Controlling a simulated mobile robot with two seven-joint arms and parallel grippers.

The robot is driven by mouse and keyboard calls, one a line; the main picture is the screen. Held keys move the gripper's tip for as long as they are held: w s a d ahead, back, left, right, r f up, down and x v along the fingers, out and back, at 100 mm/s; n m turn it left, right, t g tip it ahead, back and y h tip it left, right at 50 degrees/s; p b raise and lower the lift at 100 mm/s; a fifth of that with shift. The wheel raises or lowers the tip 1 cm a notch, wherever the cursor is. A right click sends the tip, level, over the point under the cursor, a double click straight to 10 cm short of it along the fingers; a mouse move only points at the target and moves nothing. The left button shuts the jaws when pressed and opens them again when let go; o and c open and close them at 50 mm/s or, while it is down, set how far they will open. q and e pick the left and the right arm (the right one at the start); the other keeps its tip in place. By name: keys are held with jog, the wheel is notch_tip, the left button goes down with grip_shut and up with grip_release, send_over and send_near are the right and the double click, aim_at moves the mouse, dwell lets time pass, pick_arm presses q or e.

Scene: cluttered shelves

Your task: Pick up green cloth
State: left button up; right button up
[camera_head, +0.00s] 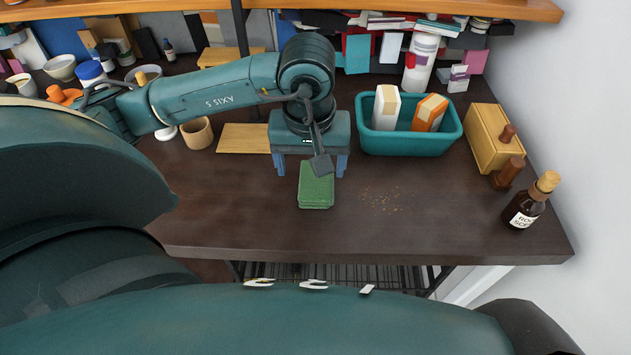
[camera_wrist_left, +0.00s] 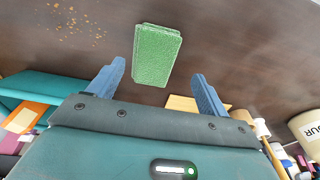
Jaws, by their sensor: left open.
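The green cloth (camera_head: 316,186) is a small folded rectangle lying flat on the dark wooden table, left of some crumbs. It also shows in the left wrist view (camera_wrist_left: 156,55), just beyond the fingertips and between their lines. My left gripper (camera_head: 311,172) is open above the table, behind the cloth as the head camera sees it. Its two blue fingers stand apart in the left wrist view (camera_wrist_left: 159,75), with nothing held between them. My right gripper is not in either view.
A teal bin (camera_head: 410,145) with cartons stands right of my left gripper. A wooden box (camera_head: 490,140) and a brown bottle (camera_head: 530,202) stand farther right. Light crumbs (camera_head: 381,199) lie beside the cloth. A wooden board (camera_head: 244,139) lies left. The table front is clear.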

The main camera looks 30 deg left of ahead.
aim_at(315, 179)
pick_arm(q)
jog(key=f, duration=0.2)
jog(key=w+f, duration=0.1)
jog(key=f, duration=0.1)
jog(key=shift+f+p, duration=0.1)
jog(key=shift+p, duration=0.2)
jog(key=shift+w+f, duration=0.15)
jog(key=shift+f, duration=0.4)
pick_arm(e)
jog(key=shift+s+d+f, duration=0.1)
pick_arm(q)
jog(key=shift+c, duration=0.6)
jog(key=c, duration=0.9)
jog(key=shift+c, duration=0.2)
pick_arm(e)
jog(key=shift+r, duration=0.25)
pick_arm(q)
jog(key=shift+r, duration=0.1)
